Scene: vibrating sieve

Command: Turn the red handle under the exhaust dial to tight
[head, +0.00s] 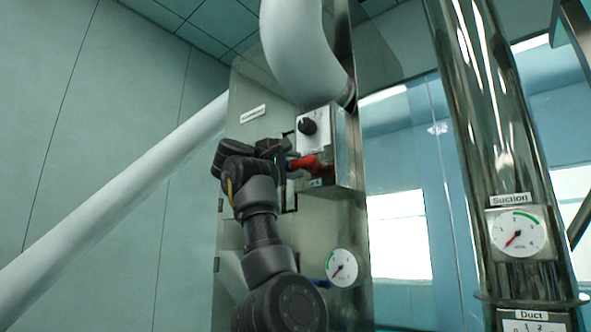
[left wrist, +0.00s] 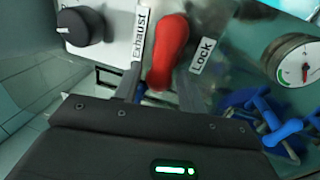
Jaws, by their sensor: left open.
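The red handle (head: 312,164) sits on the metal control box, below the black exhaust dial (head: 307,126). In the left wrist view the red handle (left wrist: 169,48) lies between the "Exhaust" label (left wrist: 139,38) and the "Lock" label (left wrist: 202,56); the black dial (left wrist: 82,25) is at upper left. My left gripper (head: 287,157) is at the handle's left side in the head view. In the left wrist view the gripper (left wrist: 160,92) is open, with a finger on either side of the handle's near end. I cannot tell whether they touch it. My right gripper is not in view.
A pressure gauge (head: 342,268) is below the box, with blue valve handles (left wrist: 275,125) nearby in the left wrist view. A large white pipe (head: 300,50) rises above the box. A shiny "Suction" column (head: 495,130) with a gauge stands to the right.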

